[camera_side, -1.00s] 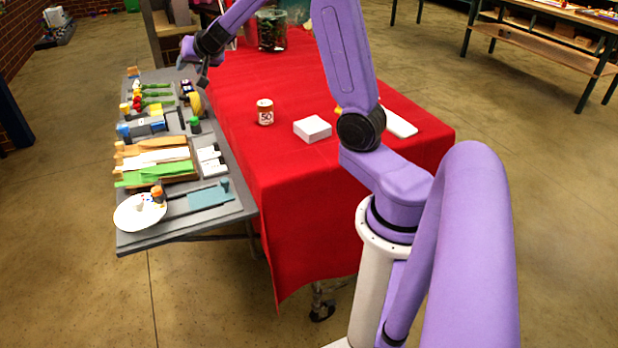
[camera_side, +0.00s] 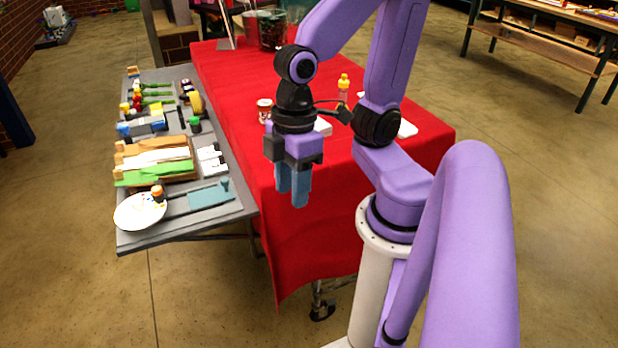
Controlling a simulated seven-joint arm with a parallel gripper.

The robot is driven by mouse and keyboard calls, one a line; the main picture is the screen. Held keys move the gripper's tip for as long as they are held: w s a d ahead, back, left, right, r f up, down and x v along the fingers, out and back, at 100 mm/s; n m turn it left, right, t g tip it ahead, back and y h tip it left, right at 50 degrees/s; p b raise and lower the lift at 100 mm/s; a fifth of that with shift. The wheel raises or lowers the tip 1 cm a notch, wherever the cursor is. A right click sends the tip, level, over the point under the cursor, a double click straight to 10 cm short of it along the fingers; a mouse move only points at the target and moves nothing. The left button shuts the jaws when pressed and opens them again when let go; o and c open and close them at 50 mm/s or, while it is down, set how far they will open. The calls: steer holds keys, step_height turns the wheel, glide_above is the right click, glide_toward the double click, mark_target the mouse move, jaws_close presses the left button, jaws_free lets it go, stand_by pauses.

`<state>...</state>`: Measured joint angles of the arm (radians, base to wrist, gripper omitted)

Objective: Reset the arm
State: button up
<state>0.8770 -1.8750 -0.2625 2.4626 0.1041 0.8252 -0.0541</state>
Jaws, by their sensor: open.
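My gripper (camera_side: 292,195) hangs pointing down in front of the red-covered table (camera_side: 245,160), near its left front part. Its two blue-grey fingers hold nothing that I can see. They look close together from this angle. My gripper and wrist partly hide a jar (camera_side: 265,108) and a white box (camera_side: 323,127) on the red cloth.
A grey side table (camera_side: 135,241) at left holds flowers, coloured strips (camera_side: 155,160) and a white plate (camera_side: 139,211). A yellow-capped bottle (camera_side: 343,88) stands behind my wrist. A dark glass container (camera_side: 272,30) stands at the back. The cloth left of my gripper is clear.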

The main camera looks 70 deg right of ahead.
steer(key=s+d, duration=0.1)
steer(key=s+d+n+h, duration=0.1)
steer(key=shift+d+f, duration=0.15)
steer(key=shift+d, duration=0.2)
